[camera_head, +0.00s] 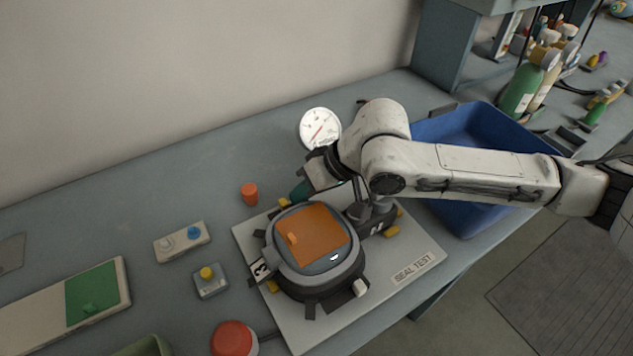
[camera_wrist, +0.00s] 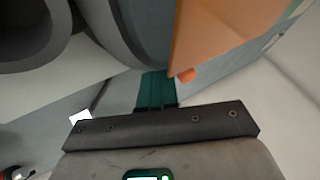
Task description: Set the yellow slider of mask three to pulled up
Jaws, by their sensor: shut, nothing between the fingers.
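Mask three (camera_head: 350,270) is a round grey mask with an orange visor panel (camera_head: 322,236), lying on the white seal test board (camera_head: 400,268). A tag with a 3 (camera_head: 258,268) is at its left side. Small yellow tabs show around it, at the upper left (camera_head: 283,202), lower left (camera_head: 272,286) and right (camera_head: 392,231); I cannot tell which is the slider. My gripper (camera_head: 301,190), with teal fingers, is shut and empty behind the mask's far edge, partly hidden by my arm. In the wrist view its teal fingers (camera_wrist: 156,90) are beside the orange panel (camera_wrist: 225,35) and a small orange knob (camera_wrist: 187,75).
A round white gauge (camera_head: 320,128) stands behind my wrist. A blue bin (camera_head: 455,215) is to the right. An orange cylinder (camera_head: 250,194), a box with a yellow button (camera_head: 210,283) and a red round button (camera_head: 233,338) are left of the board. The back left bench is clear.

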